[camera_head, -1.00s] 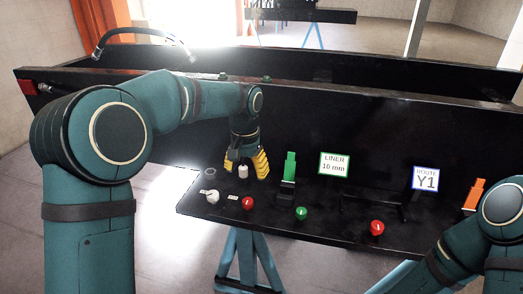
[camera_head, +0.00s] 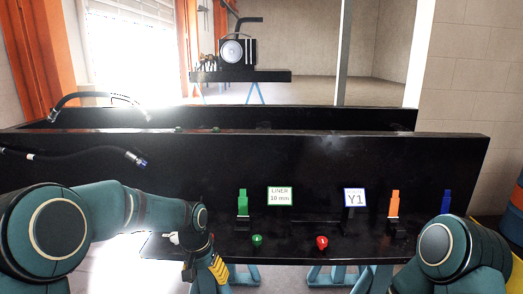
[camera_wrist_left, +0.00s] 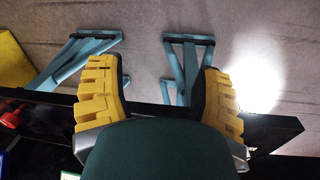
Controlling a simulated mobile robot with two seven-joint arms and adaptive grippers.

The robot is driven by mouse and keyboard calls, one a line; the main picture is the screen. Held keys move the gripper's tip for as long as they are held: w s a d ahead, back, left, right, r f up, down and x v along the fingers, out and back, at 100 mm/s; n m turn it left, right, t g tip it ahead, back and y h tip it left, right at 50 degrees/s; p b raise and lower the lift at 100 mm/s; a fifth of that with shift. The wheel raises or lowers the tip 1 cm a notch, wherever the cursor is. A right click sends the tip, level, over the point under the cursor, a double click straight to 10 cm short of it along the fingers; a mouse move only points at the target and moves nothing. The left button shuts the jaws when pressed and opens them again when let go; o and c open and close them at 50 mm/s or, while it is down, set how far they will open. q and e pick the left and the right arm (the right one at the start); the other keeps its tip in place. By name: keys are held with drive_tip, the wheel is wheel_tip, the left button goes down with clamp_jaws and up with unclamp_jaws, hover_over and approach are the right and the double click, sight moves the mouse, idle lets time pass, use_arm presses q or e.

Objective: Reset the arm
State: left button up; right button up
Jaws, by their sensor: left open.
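My left gripper (camera_head: 205,270) has yellow fingers and hangs at the front edge of the black bench, left of the green knob (camera_head: 257,240). In the left wrist view its two fingers (camera_wrist_left: 160,85) are spread apart with nothing between them. Stands and floor show beyond the fingertips. My right arm (camera_head: 450,250) comes in at the lower right of the head view; its gripper is outside the picture. A white fitting (camera_head: 173,238) shows just behind my left wrist, partly hidden.
The black bench (camera_head: 300,160) carries a green holder (camera_head: 243,205), an orange one (camera_head: 395,208), a blue one (camera_head: 446,202), a LINER 10 mm sign (camera_head: 280,197), a Y1 sign (camera_head: 355,197) and a red knob (camera_head: 321,242). Black hoses (camera_head: 85,151) lie at the left.

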use_arm(q)
drive_tip(key=s+d+f+n+t+h, duration=0.1)
drive_tip(key=s+d+f+n, duration=0.1)
drive_tip(key=s+f, duration=0.9)
drive_tip(key=s+d+f+n+h+b, duration=0.1)
drive_tip(key=s+d+f, duration=0.1)
drive_tip(key=s+f, duration=0.9)
drive_tip(key=shift+f+n+t, duration=0.4)
drive_tip(key=shift+f, duration=0.1)
drive_tip(key=shift+d, duration=0.1)
